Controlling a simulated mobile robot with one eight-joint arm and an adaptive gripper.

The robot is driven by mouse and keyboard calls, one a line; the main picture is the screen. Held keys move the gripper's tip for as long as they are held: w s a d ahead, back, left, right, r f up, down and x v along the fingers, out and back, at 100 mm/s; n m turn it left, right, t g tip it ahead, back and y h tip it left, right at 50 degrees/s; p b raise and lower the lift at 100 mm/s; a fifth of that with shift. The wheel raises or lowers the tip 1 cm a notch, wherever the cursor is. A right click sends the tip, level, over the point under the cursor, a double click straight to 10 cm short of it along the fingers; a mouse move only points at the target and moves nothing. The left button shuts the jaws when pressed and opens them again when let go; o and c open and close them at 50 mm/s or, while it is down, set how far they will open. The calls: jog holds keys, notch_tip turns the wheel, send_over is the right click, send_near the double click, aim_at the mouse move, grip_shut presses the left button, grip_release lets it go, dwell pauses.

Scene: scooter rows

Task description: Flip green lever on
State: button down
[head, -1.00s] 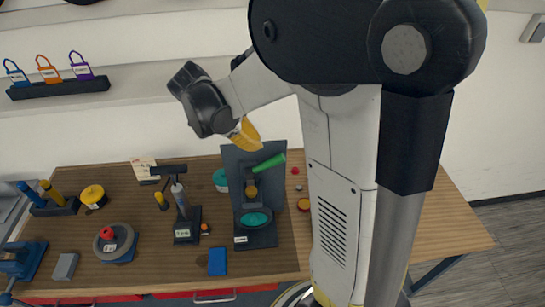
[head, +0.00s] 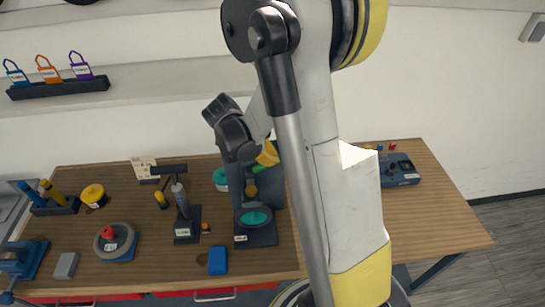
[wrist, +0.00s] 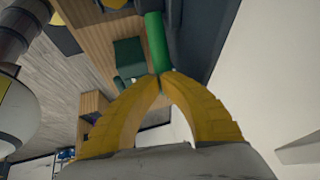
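The green lever is a cylindrical handle. In the head view only a small part of it (head: 261,169) shows beside my gripper, on the dark press-like device (head: 262,236) with a teal disc. In the wrist view the green lever (wrist: 157,43) runs down from the top to my fingertips. My gripper (wrist: 161,76) has yellow fingers whose tips meet, so it looks shut. The tips are at the lever's near end, and I cannot tell whether they touch it. In the head view my gripper (head: 267,155) is just above the lever, and the arm partly covers the device.
A dark stand with a handle (head: 182,223) is left of the device, and a blue block (head: 217,261) lies in front. A control box (head: 399,170) stands at the right of the table (head: 440,235). My arm hides the middle of the table.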

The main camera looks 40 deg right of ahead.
jog(key=shift+s+d+f, duration=0.15)
jog(key=shift+d+f, duration=0.05)
jog(key=shift+s+f+t+y+b, duration=0.1)
jog(key=shift+f+t+y+b, duration=0.15)
jog(key=shift+y+b, duration=0.2)
jog(key=shift+s+d+f+t+y+b, duration=0.2)
jog(key=shift+d+f+t+y+b, duration=0.25)
jog(key=shift+f+y+b, duration=0.1)
notch_tip(320, 180, down, 9)
jog(key=d+m+t+y+b, duration=0.1)
jog(key=t+y+b, duration=0.2)
jog(key=b, duration=0.7)
jog(key=shift+s+r+t+y+b, duration=0.2)
jog(key=shift+s+t+y+b, duration=0.15)
jog(key=shift+y, duration=1.05)
